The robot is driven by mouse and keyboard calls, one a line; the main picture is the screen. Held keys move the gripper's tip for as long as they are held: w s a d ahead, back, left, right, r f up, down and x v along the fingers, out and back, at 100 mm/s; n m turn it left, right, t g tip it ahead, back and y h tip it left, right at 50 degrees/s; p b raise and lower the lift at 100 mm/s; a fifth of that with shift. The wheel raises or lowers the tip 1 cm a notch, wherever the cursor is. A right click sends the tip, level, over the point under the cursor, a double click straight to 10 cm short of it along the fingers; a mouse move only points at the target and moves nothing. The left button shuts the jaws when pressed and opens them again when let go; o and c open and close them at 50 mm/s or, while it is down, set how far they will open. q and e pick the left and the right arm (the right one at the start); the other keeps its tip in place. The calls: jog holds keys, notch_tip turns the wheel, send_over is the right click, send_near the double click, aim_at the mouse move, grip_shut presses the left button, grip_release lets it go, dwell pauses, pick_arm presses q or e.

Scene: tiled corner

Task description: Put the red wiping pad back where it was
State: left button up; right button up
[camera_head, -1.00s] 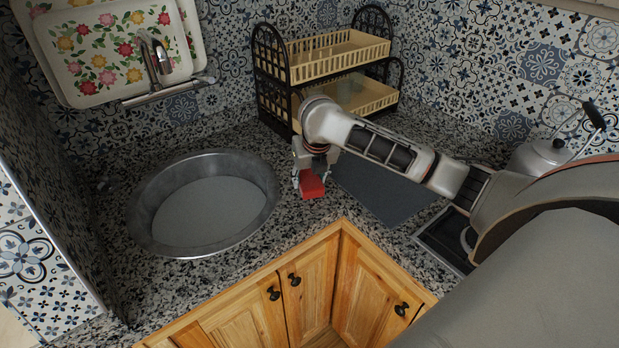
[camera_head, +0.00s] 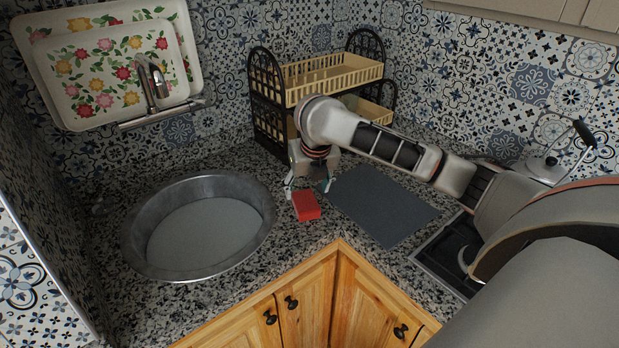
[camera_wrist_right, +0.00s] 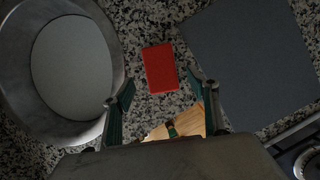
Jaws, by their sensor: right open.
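The red wiping pad (camera_head: 306,206) lies flat on the speckled counter, between the round metal basin and the dark grey mat. It also shows whole in the right wrist view (camera_wrist_right: 160,68). My right gripper (camera_head: 308,190) is open and empty, just behind and above the pad in the head view. In the right wrist view its fingers (camera_wrist_right: 162,90) are spread wide, with the pad beyond them and untouched. My left gripper is not in view.
The metal basin (camera_head: 131,238) stands left of the pad and the grey mat (camera_head: 385,207) lies right. A two-tier black and cream rack (camera_head: 268,85) stands behind. A kettle (camera_head: 541,169) and hob (camera_head: 440,254) are at the right. Bare counter surrounds the pad.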

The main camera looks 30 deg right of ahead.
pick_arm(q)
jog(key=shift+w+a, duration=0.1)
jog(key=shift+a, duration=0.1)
pick_arm(e)
jog(key=v, duration=0.5)
jog(key=shift+s+r, duration=0.1)
jog(key=shift+r, duration=0.1)
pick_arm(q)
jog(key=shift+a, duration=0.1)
pick_arm(e)
jog(key=shift+a, duration=0.1)
